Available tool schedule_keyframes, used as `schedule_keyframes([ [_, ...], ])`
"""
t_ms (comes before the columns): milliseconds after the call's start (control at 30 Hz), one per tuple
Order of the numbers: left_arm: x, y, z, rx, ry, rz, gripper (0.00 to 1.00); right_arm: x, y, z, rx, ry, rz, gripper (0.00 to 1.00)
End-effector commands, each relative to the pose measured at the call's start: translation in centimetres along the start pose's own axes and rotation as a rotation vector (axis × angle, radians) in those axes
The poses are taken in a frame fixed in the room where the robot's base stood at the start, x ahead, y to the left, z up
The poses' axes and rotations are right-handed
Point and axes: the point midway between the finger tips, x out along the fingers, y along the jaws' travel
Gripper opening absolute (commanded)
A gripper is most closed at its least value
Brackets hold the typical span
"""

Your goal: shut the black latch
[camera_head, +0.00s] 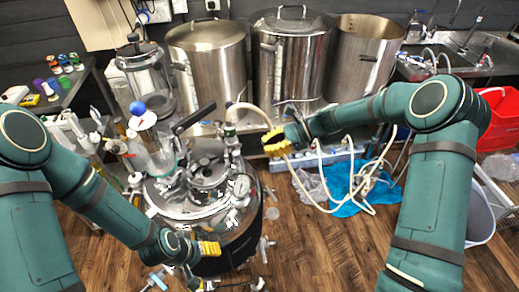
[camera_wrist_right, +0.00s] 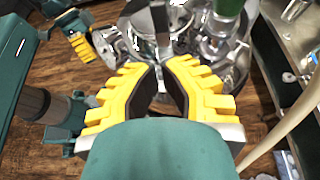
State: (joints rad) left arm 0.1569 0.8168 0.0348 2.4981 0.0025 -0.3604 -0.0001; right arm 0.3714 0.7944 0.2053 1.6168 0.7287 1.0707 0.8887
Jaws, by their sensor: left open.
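The black latch (camera_head: 194,118) is a dark lever above the lid of the steel vessel (camera_head: 252,222). It is tilted, with its free end up to the right. My right gripper (camera_head: 277,142) is to the right of the latch, apart from it. Its yellow fingers come together at the tips in the right wrist view (camera_wrist_right: 159,64), and I see nothing held between them. A dark bar beyond the tips there may be the latch; I cannot tell. My left gripper (camera_head: 208,264) is open at the vessel's front, low and away from the latch.
A pressure gauge (camera_head: 241,186) and a clamped hatch sit on the vessel lid. A pale hose (camera_head: 300,180) hangs by my right gripper. Steel pots (camera_head: 207,65) stand behind. Glassware (camera_head: 160,145) crowds the left. Wooden floor (camera_head: 310,245) is open at front right.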

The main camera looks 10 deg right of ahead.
Motion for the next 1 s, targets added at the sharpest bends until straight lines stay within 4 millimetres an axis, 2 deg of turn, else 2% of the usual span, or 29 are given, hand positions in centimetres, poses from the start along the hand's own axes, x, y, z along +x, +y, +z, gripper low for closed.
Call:
schedule_keyframes([
  [33, 0.1, -0.1, 0.0, -0.001, 0.000, -0.001, 0.68, -1.2, 0.0, 0.4, -0.003, 0.002, -0.002, 0.00],
  [200, 0.2, -0.2, 0.0, -0.003, 0.000, -0.002, 0.68, -4.3, 0.0, 1.6, -0.002, 0.001, -0.002, 0.00],
  [400, 0.2, -0.2, 0.0, -0.002, 0.000, -0.001, 0.68, -6.6, 0.0, 2.4, 0.000, 0.001, 0.000, 0.00],
  [600, 0.3, -0.2, 0.0, -0.002, 0.000, -0.002, 0.68, -7.2, 0.0, 2.7, 0.000, 0.000, 0.002, 0.00],
  [1000, 0.3, -0.2, 0.0, -0.002, 0.000, -0.002, 0.68, -7.2, 0.0, 2.7, 0.000, 0.000, 0.002, 0.00],
])
